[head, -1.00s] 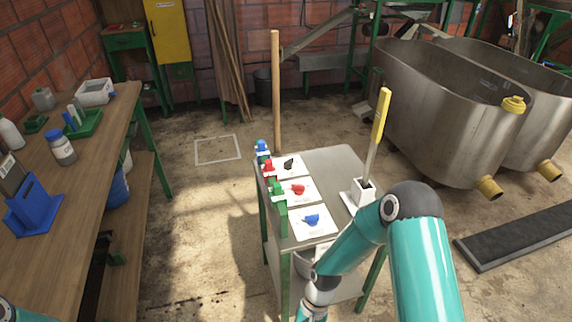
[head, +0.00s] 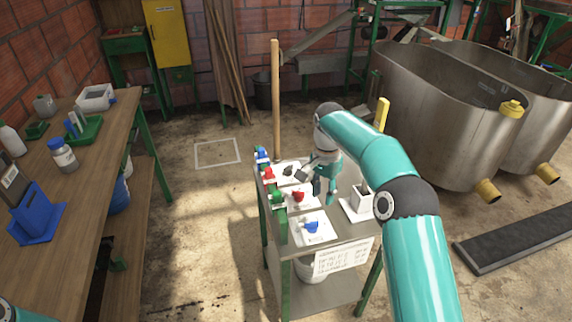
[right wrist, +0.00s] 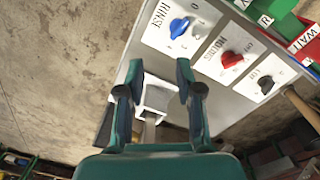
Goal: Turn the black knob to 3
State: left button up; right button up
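The black knob (head: 288,171) sits on a white plate at the far end of the small metal table, and it also shows at the right of the right wrist view (right wrist: 265,84). Its number marks are too small to read surely. My right gripper (head: 316,187) is above the table, just right of the knob plates, apart from the black knob. In the right wrist view its two fingers (right wrist: 159,68) are spread with nothing between them. My left gripper is not in view.
A red knob (head: 298,196) and a blue knob (head: 311,227) sit on plates nearer than the black one. A white holder (head: 358,205) with a yellow-handled tool (head: 383,115) stands at the right. A wooden pole (head: 276,95) rises behind.

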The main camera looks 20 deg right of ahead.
aim_at(287, 172)
jog(key=i, duration=0.95)
